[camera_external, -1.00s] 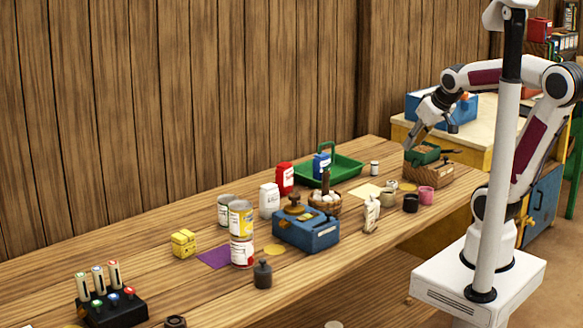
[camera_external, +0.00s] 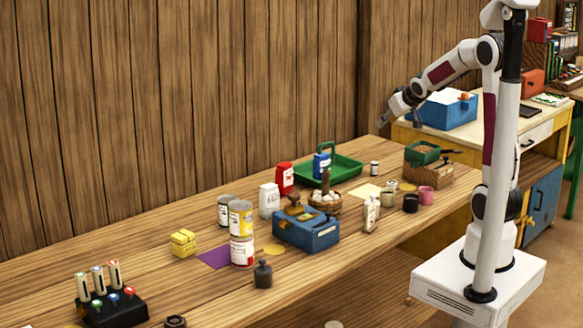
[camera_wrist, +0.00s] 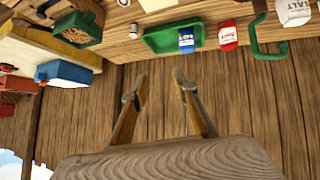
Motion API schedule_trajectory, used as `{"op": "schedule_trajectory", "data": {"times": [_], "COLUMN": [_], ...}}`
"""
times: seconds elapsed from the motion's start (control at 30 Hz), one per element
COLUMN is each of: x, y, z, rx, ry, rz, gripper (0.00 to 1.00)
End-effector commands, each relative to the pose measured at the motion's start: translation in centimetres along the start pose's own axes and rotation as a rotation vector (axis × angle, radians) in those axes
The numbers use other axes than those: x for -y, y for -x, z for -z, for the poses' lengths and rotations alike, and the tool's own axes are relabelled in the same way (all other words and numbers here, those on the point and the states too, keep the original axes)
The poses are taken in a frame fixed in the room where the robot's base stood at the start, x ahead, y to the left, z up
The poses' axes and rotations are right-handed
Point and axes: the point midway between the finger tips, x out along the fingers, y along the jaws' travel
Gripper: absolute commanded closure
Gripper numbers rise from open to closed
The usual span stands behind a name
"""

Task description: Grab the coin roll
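I cannot pick out a coin roll with certainty in either view. A small white cylinder with a dark top (camera_external: 375,168) stands on the wooden table right of the green tray (camera_external: 349,170); it is too small to identify. My gripper (camera_external: 383,122) is raised in the air above the far end of the table, near the plank wall. In the wrist view my gripper (camera_wrist: 155,75) has its two fingers spread apart, with nothing between them but wall planks behind.
The table holds a blue box (camera_external: 308,236), a purple cloth (camera_external: 215,257), stacked cans (camera_external: 241,252), a yellow bundle (camera_external: 183,243) and a black stand of markers (camera_external: 112,310). A wooden crate with a green box (camera_external: 428,177) stands at the far right.

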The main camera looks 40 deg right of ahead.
Motion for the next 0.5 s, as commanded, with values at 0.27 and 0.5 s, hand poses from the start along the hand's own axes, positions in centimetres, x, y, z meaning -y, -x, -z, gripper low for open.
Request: {"op": "schedule_trajectory", "data": {"times": [0.27,0.5], "x": [-2.5,-4.4], "y": [-6.1,-11.2], "z": [1.1,1.3], "rx": [-0.055,-0.105], "ry": [-0.002,-0.004], "rz": [-0.006,0.003], "gripper": [0.71,0.71]}}
